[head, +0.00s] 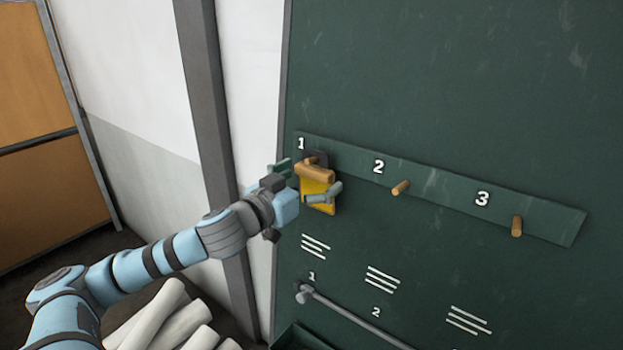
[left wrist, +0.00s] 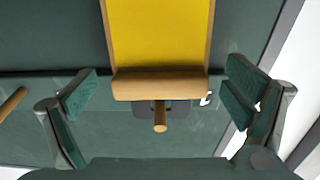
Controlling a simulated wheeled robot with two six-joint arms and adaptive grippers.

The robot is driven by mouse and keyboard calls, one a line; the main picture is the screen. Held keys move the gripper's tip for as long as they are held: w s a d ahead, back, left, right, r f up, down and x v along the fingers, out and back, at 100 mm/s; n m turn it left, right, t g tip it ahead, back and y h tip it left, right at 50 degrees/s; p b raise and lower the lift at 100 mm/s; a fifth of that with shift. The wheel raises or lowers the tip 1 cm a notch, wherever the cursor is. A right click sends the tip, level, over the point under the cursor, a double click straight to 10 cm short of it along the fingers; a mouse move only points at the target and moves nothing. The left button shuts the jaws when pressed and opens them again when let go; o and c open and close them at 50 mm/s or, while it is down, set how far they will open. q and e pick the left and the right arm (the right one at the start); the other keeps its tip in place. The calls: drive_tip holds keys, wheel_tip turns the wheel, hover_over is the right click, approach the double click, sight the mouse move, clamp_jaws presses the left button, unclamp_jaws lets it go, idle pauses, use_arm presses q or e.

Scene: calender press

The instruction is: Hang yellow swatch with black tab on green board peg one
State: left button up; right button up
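The yellow swatch (head: 319,199) hangs against the green board (head: 450,90) under the number 1, with a wooden bar along its top. Its black tab (head: 320,157) is at peg one (head: 310,160). In the left wrist view the swatch (left wrist: 158,35) appears upside down, and peg one (left wrist: 160,118) sticks out in front of the black tab (left wrist: 178,107). My left gripper (head: 307,181) is open, with one finger on each side of the wooden bar (left wrist: 160,85) and visible gaps between. My right gripper is not in view.
Peg two (head: 401,187) and peg three (head: 517,226) are bare on the same rail. A grey bar (head: 350,318) runs below. White rolls (head: 172,318) lie at lower left, near a grey post (head: 212,120) and an orange-brown panel (head: 45,130).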

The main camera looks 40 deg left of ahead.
use_arm(q)
wheel_tip(320, 180, up, 10)
drive_tip(key=shift+s+r, duration=0.1)
idle(0.4)
